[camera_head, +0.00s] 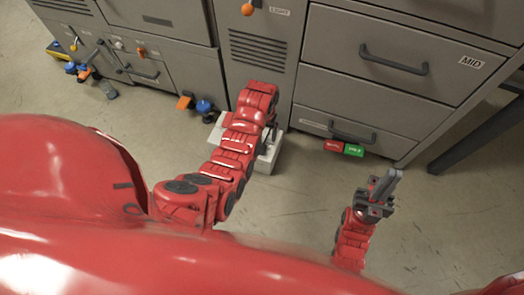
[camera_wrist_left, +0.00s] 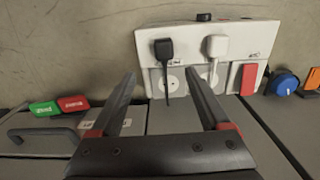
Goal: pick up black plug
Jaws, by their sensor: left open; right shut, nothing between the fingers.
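The black plug (camera_wrist_left: 163,50) is on a white socket box (camera_wrist_left: 288,35) in the left wrist view, with its dark cord hanging down. My left gripper (camera_wrist_left: 160,76) is open and empty. Its fingers point at the box, with the plug ahead between the two fingertips. The plug itself cannot be made out in the head view, where my left arm covers much of the box (camera_head: 267,165). My right gripper (camera_head: 385,185) is shut and empty, low on the right of the head view.
A white plug (camera_wrist_left: 215,46) is right of the black one, with a red switch (camera_wrist_left: 248,79) beyond it. Red and green tags (camera_head: 354,150) lie by the grey drawers (camera_head: 380,60). Blue and orange knobs (camera_head: 204,106) are left of the box. Floor is clear around my right gripper.

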